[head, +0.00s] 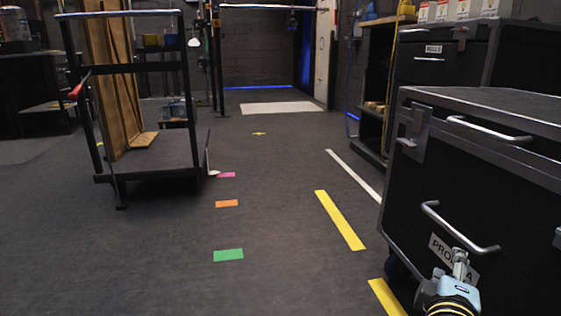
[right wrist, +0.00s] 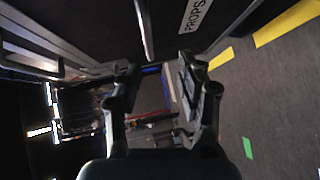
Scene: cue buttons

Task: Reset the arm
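My right gripper (head: 460,258) shows at the lower right of the head view, in front of the black drawer cabinet (head: 470,190). In the right wrist view the two fingers of this gripper (right wrist: 162,72) stand apart with nothing between them. The cabinet's dark front (right wrist: 105,30) and its PROPS label show at the top of that view. I cannot tell the exact gap between gripper and cabinet. My left gripper is in neither view. No cue buttons can be made out.
The cabinet has silver handles (head: 455,230) sticking out near my right gripper. A black cart (head: 155,160) with wooden boards stands at the left. Green (head: 228,255), orange (head: 227,203) and yellow (head: 340,220) tape marks lie on the floor. The middle floor is clear.

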